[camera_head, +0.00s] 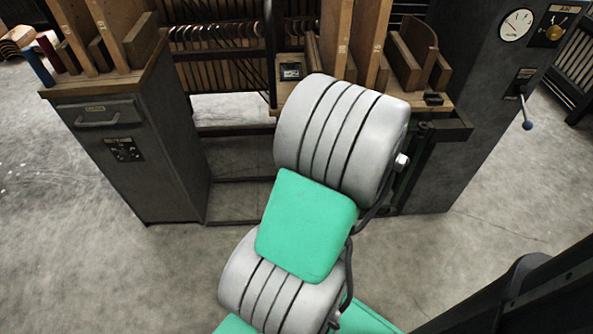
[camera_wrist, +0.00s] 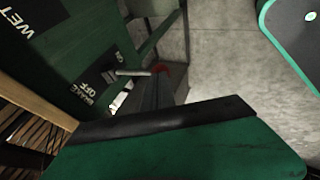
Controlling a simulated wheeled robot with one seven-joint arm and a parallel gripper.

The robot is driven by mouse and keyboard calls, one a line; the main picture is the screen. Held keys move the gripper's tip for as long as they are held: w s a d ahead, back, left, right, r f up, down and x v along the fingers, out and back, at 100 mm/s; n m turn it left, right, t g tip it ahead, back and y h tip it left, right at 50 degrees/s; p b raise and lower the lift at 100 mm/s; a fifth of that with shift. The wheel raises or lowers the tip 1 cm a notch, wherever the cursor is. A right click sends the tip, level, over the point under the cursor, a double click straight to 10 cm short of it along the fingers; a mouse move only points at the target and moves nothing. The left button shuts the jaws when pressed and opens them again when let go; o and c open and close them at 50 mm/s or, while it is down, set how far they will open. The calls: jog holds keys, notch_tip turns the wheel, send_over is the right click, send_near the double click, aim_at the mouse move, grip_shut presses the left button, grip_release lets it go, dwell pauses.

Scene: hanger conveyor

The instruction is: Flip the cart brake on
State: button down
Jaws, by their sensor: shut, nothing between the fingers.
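In the wrist view, a dark green cart panel has a black label (camera_wrist: 92,90) reading "BRAKE OFF". Beside it is a short pale lever (camera_wrist: 134,72) with a red end (camera_wrist: 160,69), sticking out from the panel side. The lever lies roughly level in the picture, and its mount is too small to make out. In the head view my arm covers the middle and hides the gripper.
A green surface with a black edge (camera_wrist: 165,119) fills the lower wrist view, close by. A "WET" label (camera_wrist: 18,25) is at upper left. In the head view, a grey cabinet (camera_head: 130,160) stands left, and a grey column with a gauge (camera_head: 517,25) stands right.

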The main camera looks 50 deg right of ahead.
jog(key=shift+n+t+h, duration=0.3)
jog(key=shift+t+h, duration=0.6)
notch_tip(320, 180, down, 4)
jog(key=b, duration=0.6)
jog(key=shift+f+b, duration=0.15)
jog(key=shift+b, duration=0.15)
jog(key=p+v, duration=0.4)
jog(key=v, duration=1)
jog(key=shift+a+p, duration=0.35)
jog(key=shift+a, duration=0.05)
jog(key=shift+w, duration=0.1)
